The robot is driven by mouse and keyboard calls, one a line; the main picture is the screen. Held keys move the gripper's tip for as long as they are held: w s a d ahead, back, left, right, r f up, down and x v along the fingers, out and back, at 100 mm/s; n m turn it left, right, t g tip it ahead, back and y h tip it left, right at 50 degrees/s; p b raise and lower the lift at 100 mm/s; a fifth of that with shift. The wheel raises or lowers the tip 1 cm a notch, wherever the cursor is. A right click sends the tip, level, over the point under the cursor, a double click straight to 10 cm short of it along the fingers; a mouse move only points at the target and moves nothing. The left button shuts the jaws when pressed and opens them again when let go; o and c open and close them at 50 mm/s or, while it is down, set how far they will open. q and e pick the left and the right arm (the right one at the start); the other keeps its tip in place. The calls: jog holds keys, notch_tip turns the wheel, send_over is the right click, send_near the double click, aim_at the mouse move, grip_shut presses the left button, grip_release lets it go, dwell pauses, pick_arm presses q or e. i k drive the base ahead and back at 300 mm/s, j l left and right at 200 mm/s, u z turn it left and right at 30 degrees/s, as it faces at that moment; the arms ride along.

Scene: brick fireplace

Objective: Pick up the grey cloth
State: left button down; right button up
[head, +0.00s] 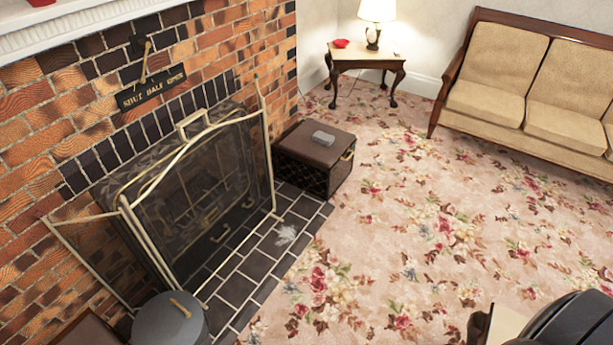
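A small grey folded-looking thing (323,138), which may be the grey cloth, lies on top of a dark brown box (318,152) beside the hearth. A whitish-grey crumpled patch (286,235) also lies on the dark hearth tiles; I cannot tell whether it is cloth or ash. No gripper is near either one. Black and beige parts of my own body show at the lower right corner, with no fingertips clearly visible. My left gripper is not in view.
A wire-mesh fire screen (195,190) stands before the brick fireplace. A grey lidded bucket (170,322) stands at bottom left. A lamp table (366,60) and a tan sofa (535,85) are at the back. The floral carpet (430,230) is clear.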

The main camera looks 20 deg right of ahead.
aim_at(323, 138)
jog(key=i+l, duration=0.4)
jog(key=i+l+u, duration=0.15)
jog(key=i+l, duration=0.25)
jog(key=l, duration=0.2)
jog(key=i+l, duration=0.4)
jog(key=l, duration=0.15)
jog(key=u, duration=0.05)
